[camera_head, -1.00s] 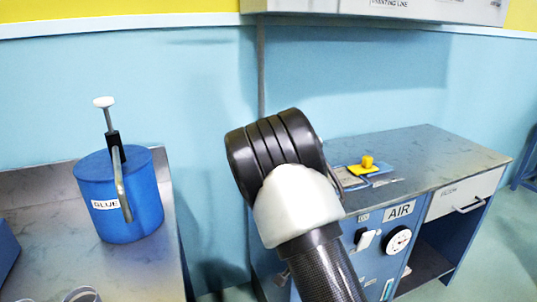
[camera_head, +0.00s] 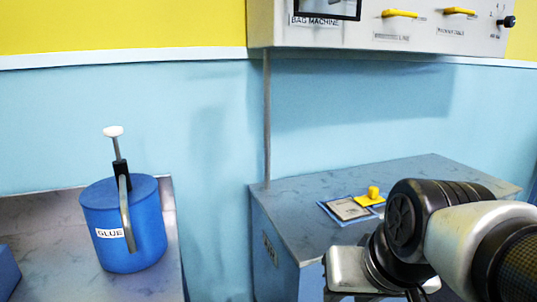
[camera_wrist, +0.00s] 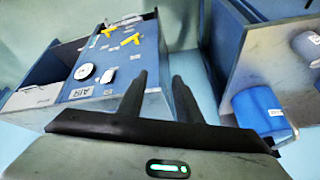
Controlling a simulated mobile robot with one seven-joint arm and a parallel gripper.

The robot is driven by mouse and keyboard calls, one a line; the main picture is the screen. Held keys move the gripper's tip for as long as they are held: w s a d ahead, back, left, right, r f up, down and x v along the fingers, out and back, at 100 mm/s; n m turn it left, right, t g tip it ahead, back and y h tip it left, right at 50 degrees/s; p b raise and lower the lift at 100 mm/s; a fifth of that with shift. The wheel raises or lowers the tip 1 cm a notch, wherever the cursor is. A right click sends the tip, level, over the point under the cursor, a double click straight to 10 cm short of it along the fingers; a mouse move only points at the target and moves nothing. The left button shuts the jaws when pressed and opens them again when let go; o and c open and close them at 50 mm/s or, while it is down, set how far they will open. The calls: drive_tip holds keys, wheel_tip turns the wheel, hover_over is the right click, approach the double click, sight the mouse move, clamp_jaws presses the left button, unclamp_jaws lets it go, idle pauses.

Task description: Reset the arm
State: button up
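My arm fills the lower right of the head view, bent in front of the right-hand cabinet; the gripper's fingertips are not clear there. In the wrist view my gripper (camera_wrist: 160,80) shows two dark fingers standing apart, with nothing between them. It is clear of the furniture around it.
A blue glue pot (camera_head: 122,230) with a pump stands on the left counter (camera_head: 40,212). The right cabinet (camera_head: 290,205) carries a small blue-edged pad with a yellow piece (camera_head: 370,197). A wall panel (camera_head: 420,28) labelled BAG MACHINE has yellow handles. Open floor lies between the counters.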

wheel_tip(320, 180, up, 17)
drive_tip(key=s+d+p, duration=0.1)
drive_tip(key=s+p, duration=0.1)
drive_tip(key=p, duration=1.4)
drive_tip(key=shift+s+d+h, duration=0.2)
drive_tip(key=shift+d+h, duration=0.05)
drive_tip(key=shift+h, duration=0.15)
drive_tip(key=shift+f, duration=0.15)
